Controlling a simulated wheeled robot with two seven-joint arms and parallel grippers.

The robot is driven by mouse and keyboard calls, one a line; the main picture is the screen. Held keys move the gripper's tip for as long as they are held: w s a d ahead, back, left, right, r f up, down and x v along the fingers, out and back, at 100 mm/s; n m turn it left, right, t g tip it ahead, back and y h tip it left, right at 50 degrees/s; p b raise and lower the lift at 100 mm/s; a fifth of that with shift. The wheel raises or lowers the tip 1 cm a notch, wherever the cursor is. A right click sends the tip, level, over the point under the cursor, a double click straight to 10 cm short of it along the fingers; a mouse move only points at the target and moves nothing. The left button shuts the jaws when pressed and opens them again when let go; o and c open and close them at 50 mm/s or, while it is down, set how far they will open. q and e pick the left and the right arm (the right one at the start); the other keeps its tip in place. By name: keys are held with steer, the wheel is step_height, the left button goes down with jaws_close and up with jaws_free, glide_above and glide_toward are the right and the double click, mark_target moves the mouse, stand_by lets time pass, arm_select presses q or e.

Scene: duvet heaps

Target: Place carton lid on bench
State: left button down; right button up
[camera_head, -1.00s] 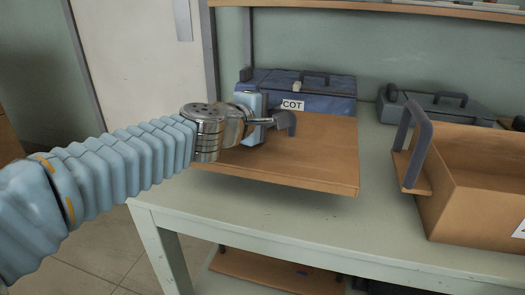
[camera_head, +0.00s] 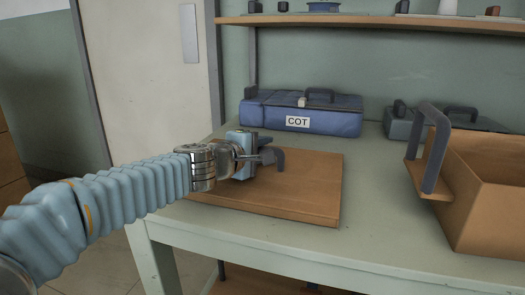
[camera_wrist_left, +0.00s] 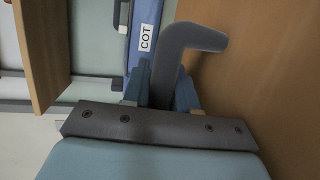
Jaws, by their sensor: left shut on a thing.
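The carton lid (camera_head: 300,190) is a flat brown board with a grey bent handle (camera_head: 280,160). It lies level at the left part of the green bench (camera_head: 300,237), on the surface or very close above it; I cannot tell if it touches all along. My left gripper (camera_head: 262,157) is shut on the handle. In the left wrist view the gripper (camera_wrist_left: 160,95) has the grey handle (camera_wrist_left: 175,60) between its fingers, with the brown lid (camera_wrist_left: 265,70) beside it. An open brown carton (camera_head: 475,205) with a grey side handle stands at the right of the bench. My right gripper is not in view.
A blue case labelled COT (camera_head: 335,115) sits behind the lid. A grey-green case (camera_head: 455,122) stands behind the carton. A shelf (camera_head: 380,23) with small items runs above. Bare bench lies between lid and carton.

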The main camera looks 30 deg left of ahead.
arm_select(q)
steer(key=shift+f, duration=0.25)
steer(key=c, duration=0.9)
jaws_free()
steer(key=shift+r, duration=0.1)
steer(key=shift+r, duration=0.2)
steer(key=shift+s+r, duration=0.1)
steer(key=shift+s, duration=0.25)
steer(key=s+p, duration=0.1)
steer(key=s, duration=0.2)
steer(key=s+r+p, duration=0.1)
steer(key=s, duration=0.2)
steer(key=s+r, duration=0.1)
steer(key=s, duration=0.3)
steer(key=shift+a+p, duration=0.3)
steer(key=shift+p, duration=0.1)
steer(key=shift+s, duration=0.55)
